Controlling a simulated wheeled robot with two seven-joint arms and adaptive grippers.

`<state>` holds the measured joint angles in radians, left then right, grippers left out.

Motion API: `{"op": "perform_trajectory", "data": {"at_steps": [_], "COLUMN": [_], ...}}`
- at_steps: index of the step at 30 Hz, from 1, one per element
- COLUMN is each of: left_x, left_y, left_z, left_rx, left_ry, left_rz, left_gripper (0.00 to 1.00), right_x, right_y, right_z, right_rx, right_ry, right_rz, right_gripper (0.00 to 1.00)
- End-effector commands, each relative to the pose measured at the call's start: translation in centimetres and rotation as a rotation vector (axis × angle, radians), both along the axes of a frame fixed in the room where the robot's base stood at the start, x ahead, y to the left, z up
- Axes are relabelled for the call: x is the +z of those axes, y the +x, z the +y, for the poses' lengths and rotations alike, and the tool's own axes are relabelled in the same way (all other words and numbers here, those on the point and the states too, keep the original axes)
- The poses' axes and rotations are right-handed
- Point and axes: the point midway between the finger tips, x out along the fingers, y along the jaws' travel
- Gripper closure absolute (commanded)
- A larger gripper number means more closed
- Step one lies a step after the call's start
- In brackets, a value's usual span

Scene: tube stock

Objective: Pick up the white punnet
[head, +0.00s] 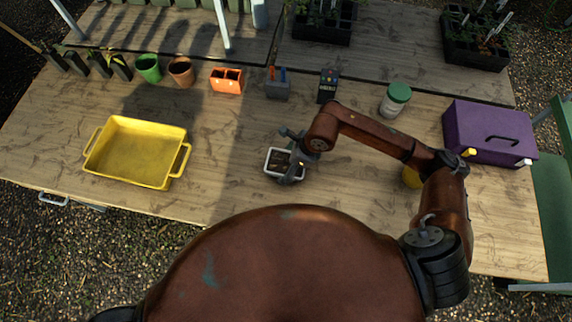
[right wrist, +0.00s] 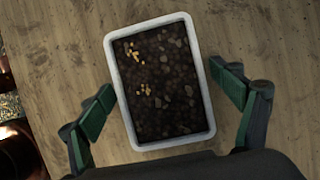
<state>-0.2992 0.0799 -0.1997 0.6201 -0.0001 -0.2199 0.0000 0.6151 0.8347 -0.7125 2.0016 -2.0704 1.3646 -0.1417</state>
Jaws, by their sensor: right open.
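The white punnet (head: 267,169) stands on the wooden table, roughly in the middle, and is partly hidden by my right gripper in the head view. In the right wrist view the punnet (right wrist: 119,82) is a white-rimmed rectangle holding dark soil with pebbles and some yellow grains. My right gripper (head: 290,157) is above it and open. My left gripper is not in view.
A yellow tray (head: 112,177) lies to the left. A green-lidded jar (head: 396,98) and purple toolbox (head: 489,133) stand right.

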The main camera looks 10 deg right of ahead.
Motion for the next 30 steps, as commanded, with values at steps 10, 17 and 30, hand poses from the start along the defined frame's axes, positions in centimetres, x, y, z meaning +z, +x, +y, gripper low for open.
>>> {"op": "perform_trajectory", "data": {"at_steps": [10,17,30], "left_x": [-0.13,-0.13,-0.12], "left_y": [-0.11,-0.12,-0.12], "left_z": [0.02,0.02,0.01], "left_rx": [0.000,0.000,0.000], "left_ry": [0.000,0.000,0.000], "left_rz": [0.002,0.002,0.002], "left_gripper": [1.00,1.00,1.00], "right_x": [-0.09,-0.09,-0.09], "right_y": [0.01,0.01,0.01], "right_z": [0.00,0.00,0.00], "right_rx": [0.000,0.000,0.000], "right_ry": [0.000,0.000,0.000], "right_rz": [0.000,0.000,0.000], "right_gripper": [0.15,0.30,0.60]}}
